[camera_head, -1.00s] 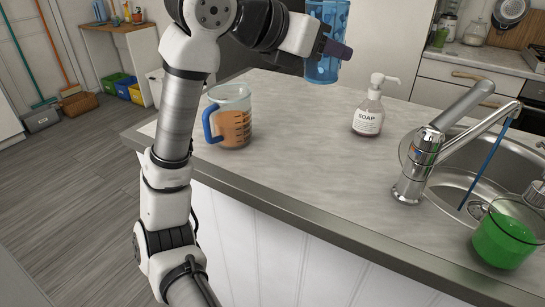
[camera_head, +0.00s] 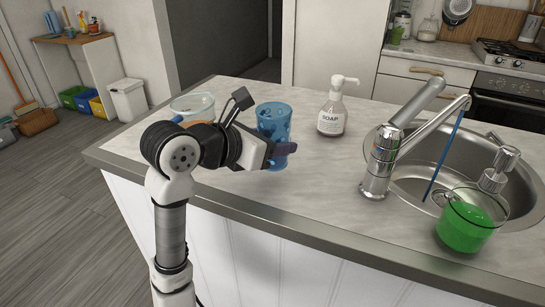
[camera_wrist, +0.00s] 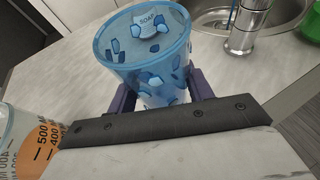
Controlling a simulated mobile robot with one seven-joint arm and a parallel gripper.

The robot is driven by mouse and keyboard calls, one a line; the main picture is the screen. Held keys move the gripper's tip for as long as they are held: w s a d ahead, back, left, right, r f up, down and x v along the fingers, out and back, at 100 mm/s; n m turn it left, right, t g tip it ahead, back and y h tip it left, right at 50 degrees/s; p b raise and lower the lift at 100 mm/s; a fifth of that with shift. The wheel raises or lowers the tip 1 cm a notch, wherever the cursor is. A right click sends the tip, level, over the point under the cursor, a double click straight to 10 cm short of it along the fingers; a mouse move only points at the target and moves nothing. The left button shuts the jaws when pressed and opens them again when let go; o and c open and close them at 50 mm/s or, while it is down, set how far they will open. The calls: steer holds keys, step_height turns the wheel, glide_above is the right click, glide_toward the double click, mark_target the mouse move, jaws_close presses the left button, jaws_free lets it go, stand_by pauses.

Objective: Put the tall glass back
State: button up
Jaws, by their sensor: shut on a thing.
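The tall glass is blue and see-through with darker blue patches (camera_head: 274,118). It stands upright in my gripper (camera_head: 281,153), by the soap bottle and the measuring jug on the counter. In the wrist view the glass (camera_wrist: 143,58) sits between the two purple fingers of my gripper (camera_wrist: 161,95), which is shut on it. Its lower part is hidden by the gripper. I cannot tell whether its base touches the counter.
The measuring jug (camera_head: 192,104) is left of the glass, partly behind my arm. The soap bottle (camera_head: 332,116) stands to the right and behind. Bare counter (camera_head: 320,180) lies between.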

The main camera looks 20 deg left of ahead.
steer(key=shift+f, duration=2.05)
steer(key=shift+f, duration=0.2)
steer(key=o, duration=1.2)
steer(key=shift+r, duration=0.1)
